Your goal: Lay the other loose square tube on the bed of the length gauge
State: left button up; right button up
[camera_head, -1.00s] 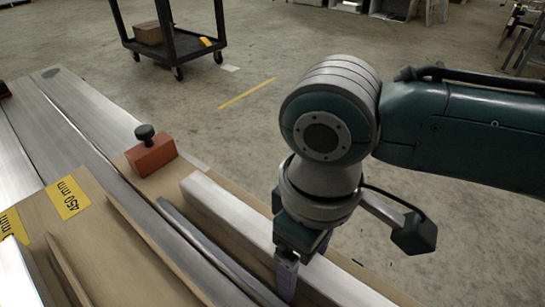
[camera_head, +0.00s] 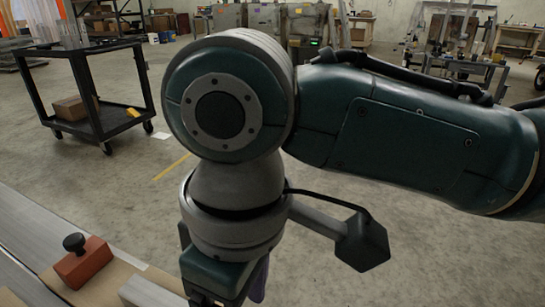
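The end of a pale square tube or bar (camera_head: 150,291) shows at the bottom edge, left of my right gripper; the rest of it is cut off. A red-orange block with a black knob (camera_head: 84,264) sits to its left on the wooden board (camera_head: 118,272). My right gripper (camera_head: 240,292) points down at the bottom centre. A purple finger part shows, but the fingertips are cut off, so I cannot tell whether it holds anything. My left gripper is not in view.
A grey metal surface (camera_head: 30,232) runs along the lower left. A black cart (camera_head: 90,100) with a cardboard box (camera_head: 76,107) stands on the concrete floor at the upper left. Benches and machines line the back. The floor between is mostly clear.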

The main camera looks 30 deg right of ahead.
jog(key=s+a+y, duration=0.2)
jog(key=s+a, duration=0.1)
jog(key=s, duration=0.1)
jog(key=s+d+m+t+h, duration=0.2)
jog(key=s+d+m, duration=0.3)
jog(key=d, duration=0.8)
jog(key=shift+s+d+f+m+t+h, duration=0.4)
jog(key=shift+s+t, duration=0.3)
jog(key=shift+s, duration=0.5)
